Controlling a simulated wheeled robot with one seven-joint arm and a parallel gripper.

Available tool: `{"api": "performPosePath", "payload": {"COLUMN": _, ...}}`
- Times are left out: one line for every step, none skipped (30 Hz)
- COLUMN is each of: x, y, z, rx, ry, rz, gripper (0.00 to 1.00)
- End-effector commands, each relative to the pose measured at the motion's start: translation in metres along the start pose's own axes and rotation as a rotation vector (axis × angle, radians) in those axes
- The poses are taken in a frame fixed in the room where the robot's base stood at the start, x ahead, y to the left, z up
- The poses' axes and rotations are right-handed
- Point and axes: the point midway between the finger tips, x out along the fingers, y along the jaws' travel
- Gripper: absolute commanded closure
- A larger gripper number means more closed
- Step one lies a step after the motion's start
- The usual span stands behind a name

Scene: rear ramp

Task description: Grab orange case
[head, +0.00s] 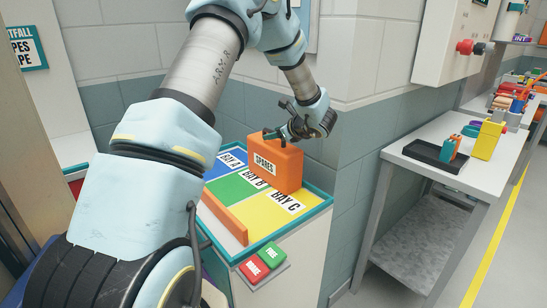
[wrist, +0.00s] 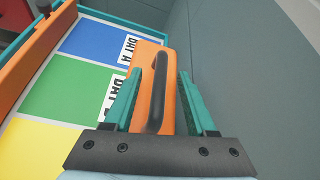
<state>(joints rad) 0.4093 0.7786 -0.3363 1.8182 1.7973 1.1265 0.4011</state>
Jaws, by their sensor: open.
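The orange case (head: 279,168), labelled SPARES, stands upright at the back of a tray (head: 318,208) with blue, green and yellow bays marked BAY A, BAY B and BAY C. In the wrist view the orange case (wrist: 150,58) lies below my gripper, with its dark handle (wrist: 156,88) running lengthwise on top. My gripper (wrist: 157,85) is open, with one teal finger on each side of the handle. In the head view my gripper (head: 276,132) is at the top of the case. I cannot tell whether the fingers touch the case.
An orange divider strip (head: 225,216) runs along the tray's front left. A red button (head: 254,269) and a green button (head: 272,255) sit at the front. A tiled wall stands close behind the tray. A side table (head: 456,184) at right holds a black tray (head: 434,157) and a yellow case (head: 487,140).

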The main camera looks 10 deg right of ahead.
Motion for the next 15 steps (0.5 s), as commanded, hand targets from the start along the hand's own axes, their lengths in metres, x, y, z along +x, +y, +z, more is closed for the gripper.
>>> {"api": "performPosePath", "payload": {"x": 0.0036, "y": 0.0002, "z": 0.0005, "rx": 0.001, "ry": 0.001, "rz": 0.001, "gripper": 0.43}}
{"api": "performPosePath", "payload": {"x": 0.0052, "y": 0.0003, "z": 0.0004, "rx": 0.001, "ry": 0.001, "rz": 0.001, "gripper": 0.43}}
{"api": "performPosePath", "payload": {"x": 0.0065, "y": 0.0003, "z": 0.0002, "rx": 0.0, "ry": 0.001, "rz": 0.0, "gripper": 0.43}}
{"api": "performPosePath", "payload": {"x": 0.007, "y": 0.0003, "z": 0.0, "rx": 0.0, "ry": 0.0, "rz": 0.0, "gripper": 0.43}}
{"api": "performPosePath", "payload": {"x": 0.0071, "y": 0.0002, "z": -0.0002, "rx": 0.0, "ry": 0.0, "rz": 0.0, "gripper": 0.43}}
{"api": "performPosePath", "payload": {"x": 0.0071, "y": 0.0002, "z": -0.0003, "rx": 0.0, "ry": 0.0, "rz": -0.001, "gripper": 0.43}}
{"api": "performPosePath", "payload": {"x": 0.0071, "y": 0.0002, "z": -0.0004, "rx": 0.0, "ry": 0.0, "rz": -0.001, "gripper": 0.43}}
{"api": "performPosePath", "payload": {"x": 0.007, "y": 0.0002, "z": -0.0004, "rx": 0.0, "ry": 0.0, "rz": -0.001, "gripper": 0.43}}
{"api": "performPosePath", "payload": {"x": 0.007, "y": 0.0003, "z": -0.0005, "rx": 0.0, "ry": 0.0, "rz": 0.0, "gripper": 0.43}}
{"api": "performPosePath", "payload": {"x": 0.007, "y": 0.0003, "z": -0.0005, "rx": 0.0, "ry": 0.0, "rz": -0.001, "gripper": 0.46}}
{"api": "performPosePath", "payload": {"x": 0.007, "y": 0.0003, "z": -0.0005, "rx": 0.0, "ry": 0.0, "rz": 0.0, "gripper": 0.49}}
{"api": "performPosePath", "payload": {"x": 0.0069, "y": 0.0003, "z": -0.0005, "rx": 0.0, "ry": 0.0, "rz": 0.0, "gripper": 0.54}}
{"api": "performPosePath", "payload": {"x": 0.0069, "y": 0.0003, "z": -0.0005, "rx": 0.0, "ry": 0.0, "rz": 0.0, "gripper": 0.57}}
{"api": "performPosePath", "payload": {"x": 0.0069, "y": 0.0003, "z": -0.0005, "rx": 0.0, "ry": 0.0, "rz": 0.0, "gripper": 0.6}}
{"api": "performPosePath", "payload": {"x": 0.0068, "y": 0.0003, "z": -0.0005, "rx": 0.0, "ry": 0.0, "rz": 0.0, "gripper": 0.65}}
